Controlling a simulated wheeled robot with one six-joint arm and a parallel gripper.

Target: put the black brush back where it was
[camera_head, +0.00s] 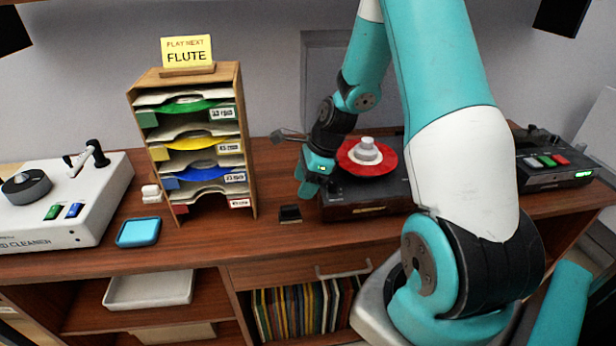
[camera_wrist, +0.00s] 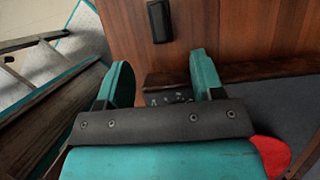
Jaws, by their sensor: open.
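The black brush (camera_head: 290,213) appears to be the small dark block lying on the wooden counter, between the record rack and the turntable. In the wrist view a black block (camera_wrist: 158,22) that looks like it lies on the wood beyond the fingertips. My gripper (camera_head: 308,186) is at the turntable's left edge, just above and right of the brush. In the wrist view my gripper (camera_wrist: 163,78) has its two teal fingers wide apart, with nothing held between them. The brush is apart from the fingers.
The turntable (camera_head: 365,207) carries a red record (camera_head: 348,165) with a silver weight. The wooden rack (camera_head: 250,165) holds coloured records. A white record cleaner (camera_head: 95,215), a blue tray (camera_head: 138,232) and a small white stack (camera_head: 151,193) stand left.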

